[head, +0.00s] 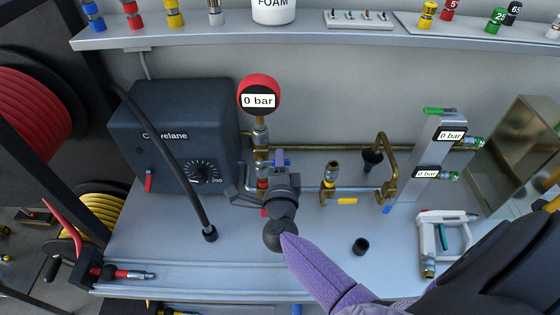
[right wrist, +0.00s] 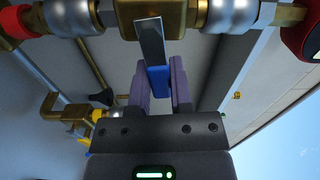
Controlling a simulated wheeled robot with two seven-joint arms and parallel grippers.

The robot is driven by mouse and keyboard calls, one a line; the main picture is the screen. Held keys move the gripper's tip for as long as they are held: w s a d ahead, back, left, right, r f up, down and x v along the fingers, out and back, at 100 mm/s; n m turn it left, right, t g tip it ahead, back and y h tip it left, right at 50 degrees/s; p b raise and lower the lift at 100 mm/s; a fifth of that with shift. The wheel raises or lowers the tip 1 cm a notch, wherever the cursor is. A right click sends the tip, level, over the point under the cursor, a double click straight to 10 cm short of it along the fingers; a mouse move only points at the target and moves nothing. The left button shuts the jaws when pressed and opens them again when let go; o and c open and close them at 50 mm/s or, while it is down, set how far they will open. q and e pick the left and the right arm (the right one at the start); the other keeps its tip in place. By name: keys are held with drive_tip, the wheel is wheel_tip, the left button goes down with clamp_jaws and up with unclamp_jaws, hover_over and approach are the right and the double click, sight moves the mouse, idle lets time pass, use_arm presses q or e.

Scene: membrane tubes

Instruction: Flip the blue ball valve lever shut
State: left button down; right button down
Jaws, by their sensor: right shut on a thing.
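The blue ball valve lever (right wrist: 158,80) is a grey metal strip with a blue sleeve, coming off a brass valve body (right wrist: 185,22) in the right wrist view. My right gripper (right wrist: 160,82) is shut on the blue sleeve, with one purple finger on each side. In the head view my right gripper (head: 280,158) is at the pipework below the red-rimmed gauge (head: 259,92). It hides most of the valve there, and only a bit of blue shows between the fingers. My left gripper is not in view.
A dark box with a dial (head: 170,140) stands left of the pipework. A yellow-handled valve (head: 347,200) and a bent brass pipe (head: 387,150) are to the right. A grey block with two 0 bar displays (head: 430,150) stands further right.

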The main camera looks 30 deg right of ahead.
drive_tip(key=shift+f+m, duration=0.35)
drive_tip(key=shift+m, duration=0.35)
drive_tip(key=c, duration=0.5)
unclamp_jaws()
drive_tip(key=shift+s, duration=0.1)
drive_tip(key=v, duration=0.9)
drive_tip(key=shift+s+a, duration=0.2)
drive_tip(key=shift+s, duration=0.15)
drive_tip(key=shift+s, duration=0.1)
